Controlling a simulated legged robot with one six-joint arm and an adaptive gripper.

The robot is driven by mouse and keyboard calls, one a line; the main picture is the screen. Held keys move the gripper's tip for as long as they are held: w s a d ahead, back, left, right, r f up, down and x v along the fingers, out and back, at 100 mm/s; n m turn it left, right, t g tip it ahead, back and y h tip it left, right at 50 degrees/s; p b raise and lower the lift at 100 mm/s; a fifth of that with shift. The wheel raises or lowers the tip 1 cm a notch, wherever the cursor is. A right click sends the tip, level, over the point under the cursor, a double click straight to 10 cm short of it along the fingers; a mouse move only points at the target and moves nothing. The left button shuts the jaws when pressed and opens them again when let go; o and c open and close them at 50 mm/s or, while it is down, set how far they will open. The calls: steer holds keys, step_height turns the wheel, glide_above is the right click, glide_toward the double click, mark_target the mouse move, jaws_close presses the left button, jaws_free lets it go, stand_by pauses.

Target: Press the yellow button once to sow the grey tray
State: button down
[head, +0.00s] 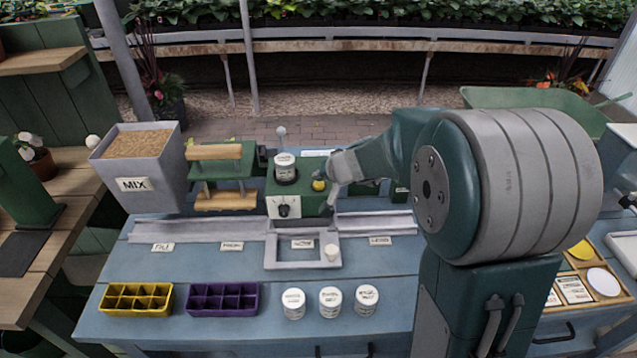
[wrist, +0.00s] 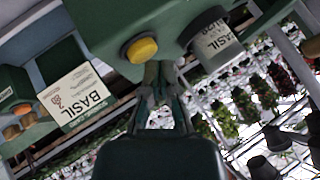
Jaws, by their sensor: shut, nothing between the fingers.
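The yellow button (head: 318,185) is on top of the green sowing machine (head: 298,200), right of a white-lidded jar (head: 285,167). My gripper (head: 331,200) is shut and empty, just right of the button. In the wrist view the button (wrist: 140,49) shows uncovered, with my gripper (wrist: 160,88) close to it; I cannot tell whether they touch. A pale grey square frame (head: 273,258) sits in front of the machine, at the sow label. I cannot make out a separate grey tray inside it.
A grey rail (head: 190,231) runs across the blue bench. A yellow tray (head: 136,299), a purple tray (head: 222,299) and three white jars (head: 330,302) stand in front. A mix hopper (head: 135,165) is at left.

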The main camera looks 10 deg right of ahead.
mark_target(319, 185)
steer(key=shift+f, duration=0.6)
stand_by(0.6)
steer(key=shift+r, duration=1.05)
steer(key=shift+r, duration=2.5)
